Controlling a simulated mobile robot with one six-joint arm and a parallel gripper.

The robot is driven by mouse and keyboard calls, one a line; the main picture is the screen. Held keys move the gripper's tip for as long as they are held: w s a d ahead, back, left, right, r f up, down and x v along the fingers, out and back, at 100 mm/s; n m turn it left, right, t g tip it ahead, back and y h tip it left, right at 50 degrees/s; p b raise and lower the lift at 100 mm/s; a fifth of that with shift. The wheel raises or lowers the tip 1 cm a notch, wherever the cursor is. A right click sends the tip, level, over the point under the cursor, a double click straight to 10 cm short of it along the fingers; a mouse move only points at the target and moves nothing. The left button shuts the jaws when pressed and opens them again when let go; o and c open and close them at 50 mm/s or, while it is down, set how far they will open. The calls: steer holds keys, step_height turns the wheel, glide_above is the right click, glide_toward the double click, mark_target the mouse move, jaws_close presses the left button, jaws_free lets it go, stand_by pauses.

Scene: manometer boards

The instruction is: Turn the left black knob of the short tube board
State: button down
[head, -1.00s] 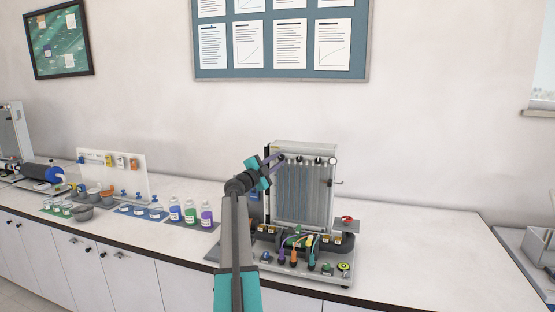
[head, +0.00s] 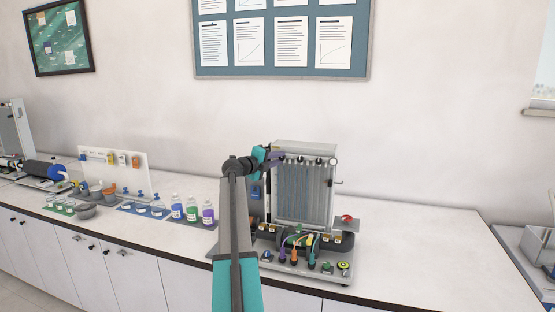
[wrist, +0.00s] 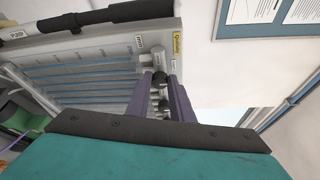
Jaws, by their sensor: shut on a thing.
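The short tube board (head: 304,192) stands upright on the bench, a grey panel with a row of vertical tubes. Black knobs sit in a row along its upper edge. My gripper (head: 277,157) is at the left end of that row, reaching in from the left. In the wrist view the board (wrist: 100,66) appears turned on its side. The two purple fingers of my gripper (wrist: 162,84) are closed around the left black knob (wrist: 160,78). The fingers partly hide the knob and the fittings behind it.
Coloured plugs and cables (head: 300,245) crowd the board's base. Bottles (head: 191,210) and a white rack (head: 113,172) stand to the left on the bench (head: 420,240). The bench right of the board is clear. A notice board (head: 283,38) hangs above.

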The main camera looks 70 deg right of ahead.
steer(key=shift+f, duration=0.1)
stand_by(0.3)
steer(key=c, duration=1.6)
jaws_free()
steer(key=shift+o, duration=0.2)
steer(key=shift+a, duration=0.2)
steer(key=b+v, duration=0.5)
steer(key=v, duration=0.8)
steer(key=shift+a, duration=0.3)
steer(key=shift+w, duration=0.1)
